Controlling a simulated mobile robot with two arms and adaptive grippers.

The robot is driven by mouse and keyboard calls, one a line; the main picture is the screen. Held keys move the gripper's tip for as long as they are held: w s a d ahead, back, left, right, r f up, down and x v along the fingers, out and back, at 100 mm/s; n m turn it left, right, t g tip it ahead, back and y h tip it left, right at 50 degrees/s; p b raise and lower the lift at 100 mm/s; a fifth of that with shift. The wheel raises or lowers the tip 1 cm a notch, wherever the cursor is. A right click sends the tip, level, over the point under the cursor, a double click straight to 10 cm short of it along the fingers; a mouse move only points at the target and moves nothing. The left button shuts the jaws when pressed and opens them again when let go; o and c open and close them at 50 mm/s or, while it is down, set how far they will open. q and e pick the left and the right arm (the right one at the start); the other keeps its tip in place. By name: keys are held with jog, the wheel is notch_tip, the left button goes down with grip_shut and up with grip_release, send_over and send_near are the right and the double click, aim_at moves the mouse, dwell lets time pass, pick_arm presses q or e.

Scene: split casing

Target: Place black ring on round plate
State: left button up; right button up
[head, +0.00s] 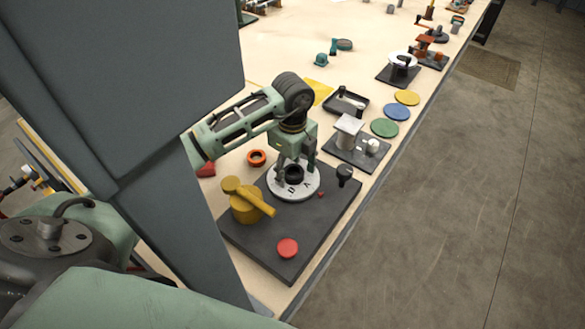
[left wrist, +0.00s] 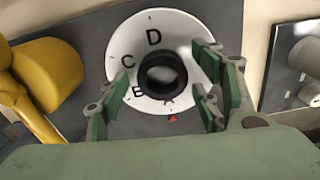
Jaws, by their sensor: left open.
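The black ring (head: 294,174) sits on the white round plate (head: 278,191), near its middle. In the left wrist view the black ring (left wrist: 162,75) shows as a dark short tube. The white round plate (left wrist: 185,30) carries the letters D, C, B and a partly hidden A. My left gripper (head: 294,169) is above the plate. Its open fingers stand apart on both sides of the ring, and a gap shows between them and it in the left wrist view (left wrist: 160,85). My right gripper is not in view.
The plate is on a dark board (head: 318,225) with a yellow knob and bar (head: 247,200), a red disc (head: 287,248) and a black knob (head: 345,172). An orange ring (head: 257,158) lies behind the board. A grey block fixture (head: 350,138) and coloured discs (head: 384,128) stand at the right edge.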

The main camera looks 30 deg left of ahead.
pick_arm(q)
jog(key=shift+r, duration=0.1)
notch_tip(320, 180, up, 12)
jog(key=b, duration=0.1)
jog(key=shift+b, duration=0.35)
jog(key=shift+s, duration=0.1)
dwell(0.4)
